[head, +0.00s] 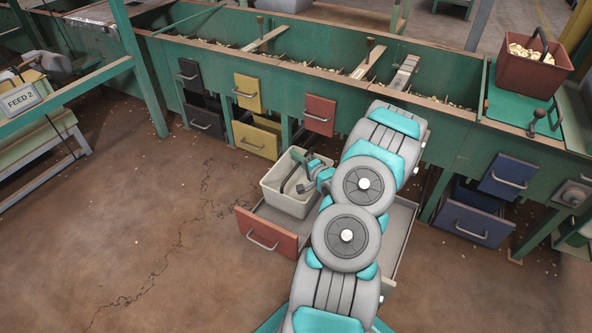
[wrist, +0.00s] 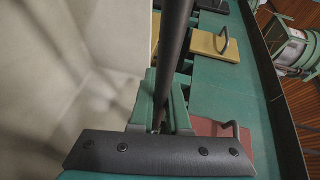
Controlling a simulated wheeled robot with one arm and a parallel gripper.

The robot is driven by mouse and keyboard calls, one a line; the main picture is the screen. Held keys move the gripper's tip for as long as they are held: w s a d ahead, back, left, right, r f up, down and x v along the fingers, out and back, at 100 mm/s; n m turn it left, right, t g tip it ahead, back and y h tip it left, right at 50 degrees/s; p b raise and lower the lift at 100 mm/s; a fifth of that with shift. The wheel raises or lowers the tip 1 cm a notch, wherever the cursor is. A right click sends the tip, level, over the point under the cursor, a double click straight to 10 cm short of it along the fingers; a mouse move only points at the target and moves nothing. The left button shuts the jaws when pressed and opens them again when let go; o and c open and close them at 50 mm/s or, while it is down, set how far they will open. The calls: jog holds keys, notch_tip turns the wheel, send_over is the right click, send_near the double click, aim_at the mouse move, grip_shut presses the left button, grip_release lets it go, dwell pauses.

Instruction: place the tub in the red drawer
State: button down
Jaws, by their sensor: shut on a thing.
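The cream tub (head: 270,196) is upright at the left end of the open red drawer (head: 262,238), within or just above it. I cannot tell whether it rests on the drawer floor. The drawer has a red front with a metal handle and a grey inside, partly hidden by my arm. My gripper (head: 306,180) is at the tub's dark handle, shut on it. In the wrist view, my gripper (wrist: 160,115) holds the dark handle bar (wrist: 174,45), and the tub's pale inner wall (wrist: 75,70) fills the left side.
Black (head: 206,119), yellow (head: 256,138) and blue (head: 472,222) drawers sit under the green hopper bench. A red panel (head: 320,115) is above the open drawer. A brown bucket of nuts (head: 533,75) stands at right. The floor at left is mostly clear.

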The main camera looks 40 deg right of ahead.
notch_tip(320, 180, down, 4)
jog(key=shift+f+b, duration=0.1)
jog(key=shift+b, duration=0.2)
jog(key=c, duration=0.9)
grip_release()
